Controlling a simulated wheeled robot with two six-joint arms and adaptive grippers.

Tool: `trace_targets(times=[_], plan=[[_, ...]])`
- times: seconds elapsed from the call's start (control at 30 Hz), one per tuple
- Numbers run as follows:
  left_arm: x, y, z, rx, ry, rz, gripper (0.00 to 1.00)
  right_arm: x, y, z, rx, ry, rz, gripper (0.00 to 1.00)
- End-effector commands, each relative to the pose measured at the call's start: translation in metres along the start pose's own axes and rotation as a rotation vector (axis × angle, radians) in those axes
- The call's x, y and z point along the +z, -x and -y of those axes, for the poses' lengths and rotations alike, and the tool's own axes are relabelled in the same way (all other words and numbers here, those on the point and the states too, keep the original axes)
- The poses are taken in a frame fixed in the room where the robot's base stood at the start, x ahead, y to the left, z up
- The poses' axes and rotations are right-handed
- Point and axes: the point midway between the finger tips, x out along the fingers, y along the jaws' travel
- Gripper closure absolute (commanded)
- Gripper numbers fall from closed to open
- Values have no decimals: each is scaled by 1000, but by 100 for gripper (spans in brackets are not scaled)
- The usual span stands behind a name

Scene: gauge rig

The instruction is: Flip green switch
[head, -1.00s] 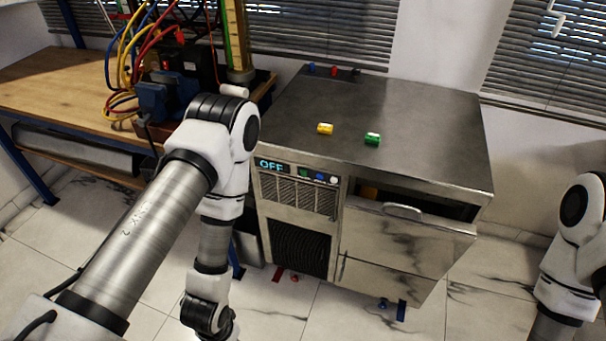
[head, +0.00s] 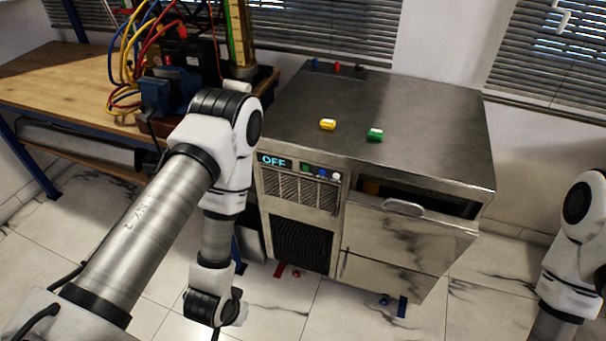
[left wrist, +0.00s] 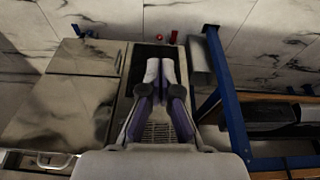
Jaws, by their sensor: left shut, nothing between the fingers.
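A steel cabinet (head: 450,120) has a front panel with an OFF display (head: 274,161). Beside the display are a small green switch (head: 305,168), a blue one (head: 321,173) and a white one (head: 336,176). A green block-like piece (head: 375,134) and a yellow one (head: 327,124) sit on the cabinet top. My left arm hangs left of the cabinet front in the head view; its fingers cannot be made out there. In the left wrist view my left gripper (left wrist: 160,66) is shut and empty, in front of the cabinet's grille (left wrist: 159,132). My right gripper is out of view.
A drawer (head: 405,230) stands partly open at the cabinet's upper right. A wooden workbench (head: 50,90) with cables and a blue vise (head: 160,95) is at the left. Red and blue bits lie on the floor under the cabinet.

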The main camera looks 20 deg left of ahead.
Motion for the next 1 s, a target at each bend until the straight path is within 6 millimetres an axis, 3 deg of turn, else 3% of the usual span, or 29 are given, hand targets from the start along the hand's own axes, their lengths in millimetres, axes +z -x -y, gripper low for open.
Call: trace_targets(times=[0.1,0.2,0.4,0.5,0.63,0.8,0.9,1.0], plan=[[-61,-28,-2,2,-1,-284,100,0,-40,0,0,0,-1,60],[-110,-36,-5,7,-3,-500,100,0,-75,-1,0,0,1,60],[-186,-39,-12,19,-10,-882,100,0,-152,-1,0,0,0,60],[-213,-34,-15,26,-14,-1050,100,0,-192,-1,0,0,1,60],[-236,-30,-20,34,-21,-1225,100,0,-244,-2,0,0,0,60],[-250,-31,-24,40,-30,-1366,100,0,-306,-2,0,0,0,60],[-254,-28,-26,43,-34,-1419,100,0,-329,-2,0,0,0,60],[-257,-23,-27,44,-35,-1450,100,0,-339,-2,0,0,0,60]])
